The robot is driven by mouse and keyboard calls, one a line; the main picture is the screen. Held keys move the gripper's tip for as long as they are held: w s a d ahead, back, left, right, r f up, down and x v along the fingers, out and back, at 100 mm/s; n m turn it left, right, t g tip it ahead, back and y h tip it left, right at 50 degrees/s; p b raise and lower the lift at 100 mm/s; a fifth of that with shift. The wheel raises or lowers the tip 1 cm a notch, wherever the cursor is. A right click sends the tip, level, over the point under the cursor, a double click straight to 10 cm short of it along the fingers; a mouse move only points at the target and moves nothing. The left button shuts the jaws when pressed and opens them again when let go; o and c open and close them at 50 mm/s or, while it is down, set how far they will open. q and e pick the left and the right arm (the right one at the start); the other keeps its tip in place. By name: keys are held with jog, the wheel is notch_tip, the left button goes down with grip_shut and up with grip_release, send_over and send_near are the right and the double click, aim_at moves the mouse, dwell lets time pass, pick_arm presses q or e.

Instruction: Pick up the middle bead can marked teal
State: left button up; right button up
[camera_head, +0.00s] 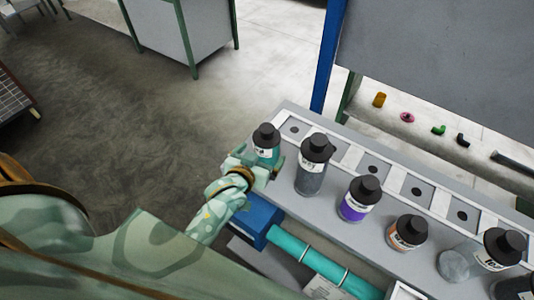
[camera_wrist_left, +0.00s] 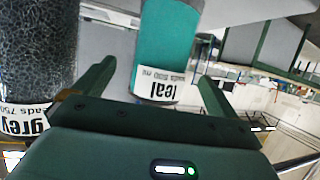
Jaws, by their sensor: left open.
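The teal bead can (camera_head: 266,153) has a black cap and a white label. It stands upright at the far left end of the row of cans on the grey bench. In the left wrist view the teal can (camera_wrist_left: 168,45) shows its "teal" label, upside down. My left gripper (camera_head: 268,171) is open at the near side of the can. In the wrist view its two fingers (camera_wrist_left: 157,72) point toward the can, one on each side, with visible gaps. I cannot tell how far the fingertips reach past its surface. My right gripper is not in view.
A grey can (camera_head: 312,181) stands close to the right of the teal one. A purple-banded can (camera_head: 354,207), an orange can (camera_head: 400,240) and others continue rightward. A teal cylinder (camera_head: 310,258) and a blue block (camera_head: 259,219) lie in front. A blue post (camera_head: 325,60) rises behind.

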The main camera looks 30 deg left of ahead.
pick_arm(q)
jog(key=x, duration=0.5)
jog(key=shift+w+r+b, duration=0.1)
jog(key=shift+r+b, duration=0.15)
jog(key=shift+b, duration=0.1)
jog(key=shift+c, duration=0.7)
jog(key=shift+r, duration=0.1)
jog(key=c, duration=1.1)
